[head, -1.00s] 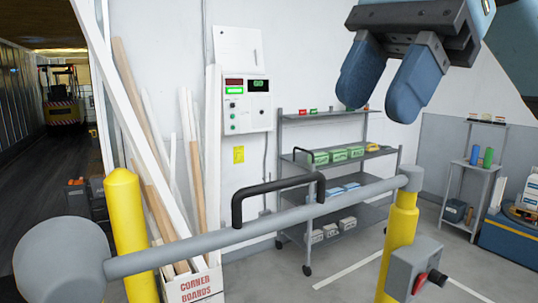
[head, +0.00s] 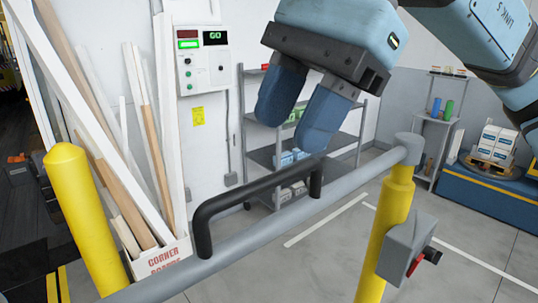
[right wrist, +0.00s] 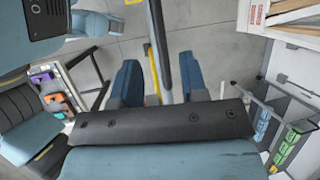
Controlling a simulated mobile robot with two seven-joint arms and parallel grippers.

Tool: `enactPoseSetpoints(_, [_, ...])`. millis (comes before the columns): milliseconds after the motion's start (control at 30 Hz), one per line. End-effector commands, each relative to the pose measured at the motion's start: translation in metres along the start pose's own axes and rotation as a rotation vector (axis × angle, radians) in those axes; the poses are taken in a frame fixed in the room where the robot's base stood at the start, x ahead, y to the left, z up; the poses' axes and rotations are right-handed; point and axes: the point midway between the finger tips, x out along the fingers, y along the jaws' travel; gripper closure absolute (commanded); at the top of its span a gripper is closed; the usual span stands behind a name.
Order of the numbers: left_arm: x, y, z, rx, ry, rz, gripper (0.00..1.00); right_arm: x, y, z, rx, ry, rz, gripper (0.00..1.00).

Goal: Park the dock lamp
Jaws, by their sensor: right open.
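The dock lamp's grey swing arm (head: 268,225) runs slantwise across the head view to a collar (head: 409,149) on a yellow post (head: 389,225). A black bent handle (head: 262,188) stands up on the arm. The lamp's round head is out of view. My right gripper (head: 291,122) is open and empty, fingers pointing down, just above the right part of the handle in the picture; I cannot tell the exact gap. In the right wrist view a grey bar (right wrist: 160,48) shows between the open fingers (right wrist: 160,80). My left gripper is not in view.
A grey box with a red knob (head: 407,248) is on the post. A yellow bollard (head: 82,215) and a corner-board bin (head: 165,262) stand left. A wall panel (head: 202,55) reads GO. A shelf cart (head: 262,157) stands behind the arm.

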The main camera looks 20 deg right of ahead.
Motion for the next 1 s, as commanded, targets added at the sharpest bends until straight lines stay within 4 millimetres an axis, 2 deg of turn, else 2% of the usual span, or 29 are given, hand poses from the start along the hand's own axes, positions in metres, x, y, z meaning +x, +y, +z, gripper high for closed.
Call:
enactPoseSetpoints(100, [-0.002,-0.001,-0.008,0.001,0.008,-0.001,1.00,0.022,0.000,0.001,-0.001,0.001,0.002,0.60])
enactPoseSetpoints(300, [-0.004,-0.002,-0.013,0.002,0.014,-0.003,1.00,0.046,0.000,0.001,0.001,-0.001,0.001,0.60])
enactPoseSetpoints(667, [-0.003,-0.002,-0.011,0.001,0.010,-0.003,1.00,0.053,0.000,0.000,0.001,-0.001,-0.001,0.60])
enactPoseSetpoints(700, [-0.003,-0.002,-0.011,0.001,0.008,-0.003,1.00,0.053,0.000,0.000,0.001,-0.001,-0.001,0.62])
enactPoseSetpoints(867, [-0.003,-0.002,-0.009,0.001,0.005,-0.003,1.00,0.053,0.000,0.000,0.000,-0.001,-0.001,0.99])
enactPoseSetpoints(1000, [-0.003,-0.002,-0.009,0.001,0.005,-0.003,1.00,0.052,0.000,0.000,0.000,-0.001,-0.001,1.00])
